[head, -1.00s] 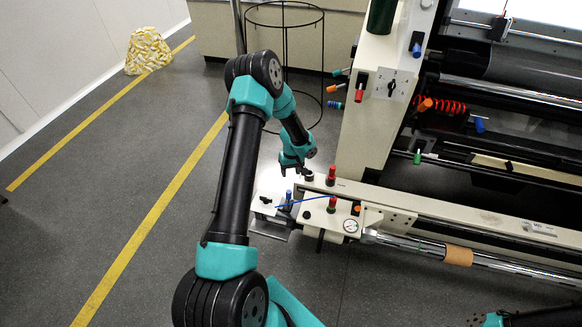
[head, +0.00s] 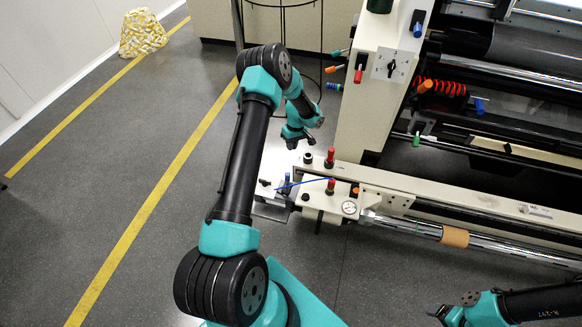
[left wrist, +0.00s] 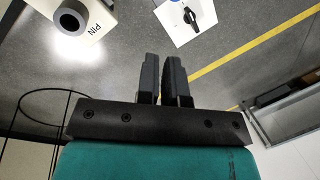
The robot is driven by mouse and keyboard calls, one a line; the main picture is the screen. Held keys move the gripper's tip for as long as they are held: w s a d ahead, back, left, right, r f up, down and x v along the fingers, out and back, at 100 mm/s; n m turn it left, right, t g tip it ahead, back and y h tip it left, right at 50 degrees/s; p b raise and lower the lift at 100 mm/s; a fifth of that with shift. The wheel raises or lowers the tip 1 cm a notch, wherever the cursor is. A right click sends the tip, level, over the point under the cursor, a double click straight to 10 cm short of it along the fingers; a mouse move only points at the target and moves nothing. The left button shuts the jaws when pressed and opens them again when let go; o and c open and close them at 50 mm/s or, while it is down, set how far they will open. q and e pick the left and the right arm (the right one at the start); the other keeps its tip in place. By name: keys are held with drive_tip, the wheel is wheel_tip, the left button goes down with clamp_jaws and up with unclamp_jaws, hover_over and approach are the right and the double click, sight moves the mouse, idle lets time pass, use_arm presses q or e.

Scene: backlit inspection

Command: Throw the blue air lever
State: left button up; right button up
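A small blue lever (head: 287,180) stands on the pale plate at the left end of the machine's low beam in the head view. A thin blue line runs beside it to a red-topped post. My left gripper (head: 299,143) hangs above and slightly right of the lever in the picture, apart from it. In the left wrist view its two dark fingers (left wrist: 162,80) are close together with nothing visible between them.
Red-topped posts (head: 331,155) and a round gauge (head: 349,208) stand close to the lever. Other blue handles (head: 418,30) sit on the upright frame and rollers. A wire stand (head: 283,40) is behind my left arm.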

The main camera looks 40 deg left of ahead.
sight(288, 180)
use_arm(q)
drive_tip(key=w+f+n, duration=0.1)
drive_tip(key=w+f+n+g, duration=0.1)
drive_tip(key=w, duration=0.1)
drive_tip(key=w+f+n, duration=0.1)
drive_tip(key=n, duration=0.1)
drive_tip(key=shift+w+a+f+g+h, duration=0.25)
drive_tip(key=shift+a+f+g+h, duration=0.15)
clamp_jaws()
drive_tip(key=shift+w+d+f+n+h, duration=0.3)
drive_tip(key=shift+w+f+n, duration=0.2)
drive_tip(key=shift+n, duration=0.2)
drive_tip(key=s+d+f, duration=0.2)
drive_tip(key=s+f, duration=0.5)
drive_tip(key=f, duration=0.1)
drive_tip(key=shift+s+f, duration=0.15)
drive_tip(key=shift+s, duration=0.25)
drive_tip(key=shift+d, duration=0.1)
